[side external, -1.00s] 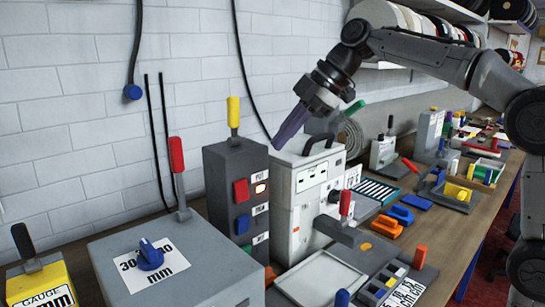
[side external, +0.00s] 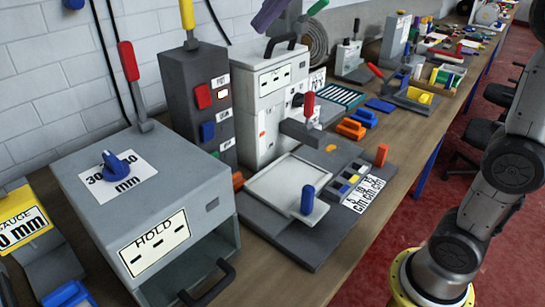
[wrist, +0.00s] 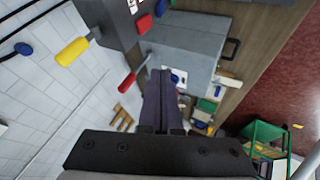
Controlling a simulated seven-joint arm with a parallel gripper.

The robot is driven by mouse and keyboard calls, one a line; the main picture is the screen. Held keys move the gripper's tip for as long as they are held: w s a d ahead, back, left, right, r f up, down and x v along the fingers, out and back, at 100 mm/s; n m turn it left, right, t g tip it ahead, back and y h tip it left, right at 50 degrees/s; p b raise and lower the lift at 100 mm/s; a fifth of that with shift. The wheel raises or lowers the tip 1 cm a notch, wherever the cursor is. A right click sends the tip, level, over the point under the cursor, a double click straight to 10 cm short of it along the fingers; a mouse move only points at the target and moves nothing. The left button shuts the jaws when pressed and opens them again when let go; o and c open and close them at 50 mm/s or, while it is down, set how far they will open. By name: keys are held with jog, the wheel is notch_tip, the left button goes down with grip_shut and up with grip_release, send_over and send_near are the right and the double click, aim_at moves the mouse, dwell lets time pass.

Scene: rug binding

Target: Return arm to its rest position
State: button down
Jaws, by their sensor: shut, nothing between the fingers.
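My gripper (side external: 262,22) shows only in part at the top edge of the side view. Its purple fingers point down and to the left above the white and grey machine (side external: 272,88); the rest of that end of the arm is cut off. In the wrist view my gripper (wrist: 161,73) has its two purple fingers pressed together, with nothing held between them. I cannot tell the exact height of the fingertips above the machine.
A dark control box (side external: 200,95) with a yellow-handled lever stands beside the machine. A grey HOLD box (side external: 150,205) with a red lever is at the front left. A tray (side external: 287,190) lies in front. Red floor (side external: 400,240) lies beyond the bench edge.

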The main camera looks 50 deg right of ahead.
jog(key=s+d+f+m+h, duration=0.2)
jog(key=s+d+f+m, duration=0.1)
jog(key=s+f+m, duration=0.5)
jog(key=s+d+f+m+h, duration=0.3)
jog(key=s+f+m, duration=0.5)
jog(key=s+f, duration=0.6)
notch_tip(320, 180, down, 2)
jog(key=shift+s+d+m, duration=0.2)
jog(key=shift+d+m, duration=0.1)
jog(key=shift+d, duration=0.2)
